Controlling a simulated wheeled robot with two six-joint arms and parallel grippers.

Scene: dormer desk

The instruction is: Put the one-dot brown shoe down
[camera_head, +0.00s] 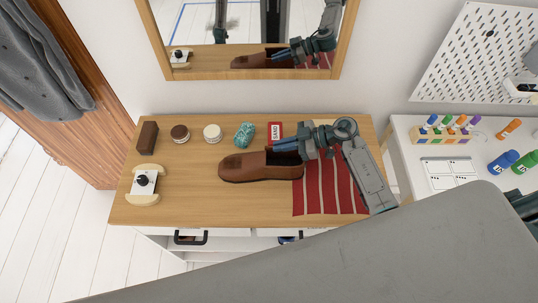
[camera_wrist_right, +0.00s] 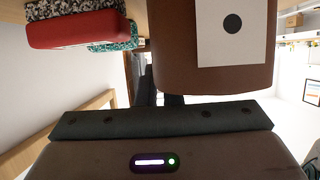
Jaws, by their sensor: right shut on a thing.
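The brown shoe (camera_head: 245,167) is at the middle of the wooden desk, toe to the left, its heel end over the edge of the red striped cloth (camera_head: 330,195). My right gripper (camera_head: 290,146) is shut on the shoe at its opening, near the heel. In the right wrist view the shoe (camera_wrist_right: 175,55) shows a white label (camera_wrist_right: 232,50) with one black dot. I cannot tell whether the sole touches the desk or hangs slightly above it. My left gripper is not in view.
A small wooden stand (camera_head: 144,182) is at the left. A mirror (camera_head: 235,75) is behind.

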